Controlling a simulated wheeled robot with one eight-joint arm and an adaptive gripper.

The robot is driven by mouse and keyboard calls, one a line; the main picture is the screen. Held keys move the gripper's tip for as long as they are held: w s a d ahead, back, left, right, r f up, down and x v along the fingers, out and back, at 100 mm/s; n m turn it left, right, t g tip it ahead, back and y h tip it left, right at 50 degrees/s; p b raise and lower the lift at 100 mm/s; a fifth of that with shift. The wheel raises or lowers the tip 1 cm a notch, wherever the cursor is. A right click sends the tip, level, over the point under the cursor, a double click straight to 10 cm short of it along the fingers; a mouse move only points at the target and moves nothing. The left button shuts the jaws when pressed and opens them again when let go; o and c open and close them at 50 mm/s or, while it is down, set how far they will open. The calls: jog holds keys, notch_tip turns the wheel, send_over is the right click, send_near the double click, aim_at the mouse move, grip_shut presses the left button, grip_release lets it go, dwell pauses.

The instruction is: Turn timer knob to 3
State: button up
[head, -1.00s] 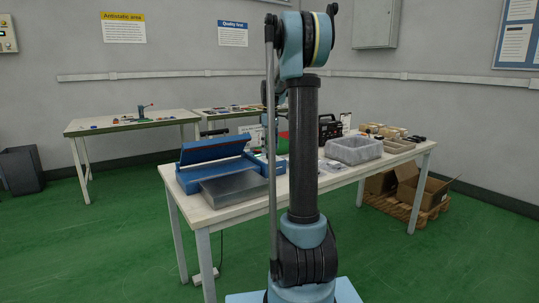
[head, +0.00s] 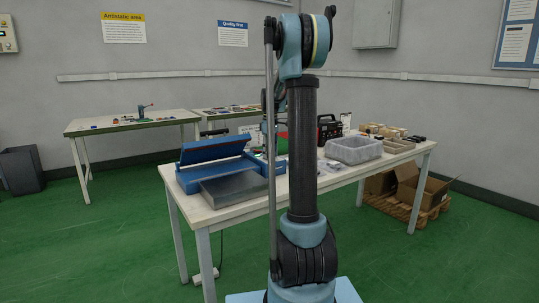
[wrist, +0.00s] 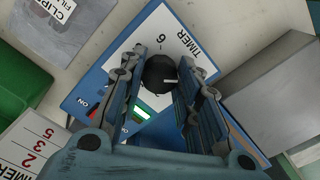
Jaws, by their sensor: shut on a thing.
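The timer knob (wrist: 160,72) is black and round with a white pointer line, which points to the right in the wrist view. It sits on a white panel with a blue edge (wrist: 83,88), marked TIMER and with a digit that looks like 6 or 9. Other dial marks are hidden by my fingers. My gripper (wrist: 165,78) has one finger on each side of the knob and is shut on it. In the head view, my arm hides the knob and gripper; a blue machine with a raised lid (head: 212,147) stands on the table.
A green light (wrist: 140,113) shows near an ON label. A card with 2, 3, 5 and TIMER (wrist: 25,150) lies lower left. A grey metal block (wrist: 265,90) is at right, a green thing (wrist: 20,80) at left. In the head view, a grey bin (head: 352,150) stands on the table (head: 235,212).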

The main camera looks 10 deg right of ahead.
jog(key=shift+m, duration=0.3)
jog(key=m, duration=1.2)
jog(key=shift+m, duration=0.3)
jog(key=m, duration=1.3)
jog(key=shift+a, duration=0.1)
jog(key=shift+m, duration=0.4)
jog(key=shift+w, duration=0.1)
jog(key=o, duration=1.1)
jog(key=shift+c, duration=0.2)
